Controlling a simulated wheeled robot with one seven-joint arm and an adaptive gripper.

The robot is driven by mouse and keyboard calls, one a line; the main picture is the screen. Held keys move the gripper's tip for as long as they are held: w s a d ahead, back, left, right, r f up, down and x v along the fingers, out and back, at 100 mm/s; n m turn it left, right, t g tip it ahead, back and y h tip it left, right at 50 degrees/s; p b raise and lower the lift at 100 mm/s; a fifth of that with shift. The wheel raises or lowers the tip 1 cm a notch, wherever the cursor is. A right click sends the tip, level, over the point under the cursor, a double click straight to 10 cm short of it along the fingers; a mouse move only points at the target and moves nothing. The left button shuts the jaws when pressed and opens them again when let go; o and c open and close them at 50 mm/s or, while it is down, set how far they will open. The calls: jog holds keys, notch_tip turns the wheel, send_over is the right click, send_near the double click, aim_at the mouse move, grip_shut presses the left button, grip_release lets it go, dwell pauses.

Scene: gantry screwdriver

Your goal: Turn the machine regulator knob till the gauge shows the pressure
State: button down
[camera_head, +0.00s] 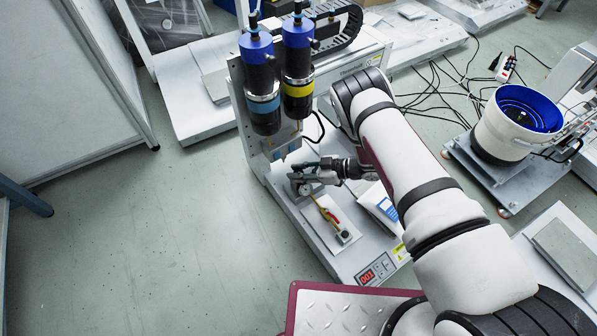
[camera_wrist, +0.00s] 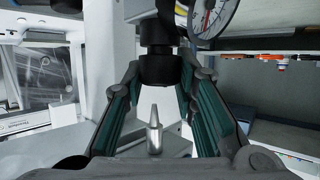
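The black regulator knob (camera_wrist: 160,68) hangs upright in the upper middle of the wrist view. The round white pressure gauge (camera_wrist: 211,14) is just right of it, cut off by the top edge; I cannot read its needle. My gripper (camera_wrist: 160,58) has its teal-padded fingers spread on either side of the knob. The fingertips are close to the knob's sides, and I cannot tell if they touch. In the head view my gripper (camera_head: 303,173) reaches in from the right, low on the machine (camera_head: 275,188).
Two blue-and-black screwdriver units (camera_head: 262,85) stand above my gripper. A pointed metal post (camera_wrist: 154,131) rises below the knob. A yellow-red tool (camera_head: 328,214) and a red digital display (camera_head: 367,276) are on the machine base. Floor at left is clear.

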jog(key=shift+m+t+p, duration=0.3)
jog(key=shift+t+p, duration=0.05)
jog(key=shift+t, duration=0.05)
jog(key=shift+d+r+m+t+h+p, duration=0.1)
jog(key=shift+m+t+h+p, duration=0.3)
jog(key=shift+m+t+p, duration=0.5)
jog(key=m+t+h+p, duration=0.1)
jog(key=m+t, duration=0.1)
jog(key=m+t+h+p, duration=0.1)
jog(key=m+t, duration=0.1)
jog(key=shift+s+m+t+h, duration=0.1)
jog(key=shift+m+t+h, duration=0.2)
jog(key=shift+t, duration=0.1)
jog(key=m+t+h+p, duration=0.1)
jog(key=m+t+h, duration=0.2)
jog(key=m+h, duration=0.1)
jog(key=shift+p, duration=0.3)
jog(key=shift+f+m+t+h+p, duration=0.2)
jog(key=shift+m+t+h+p, duration=0.35)
jog(key=shift+m+h, duration=1)
jog(key=c, duration=1.3)
grip_release()
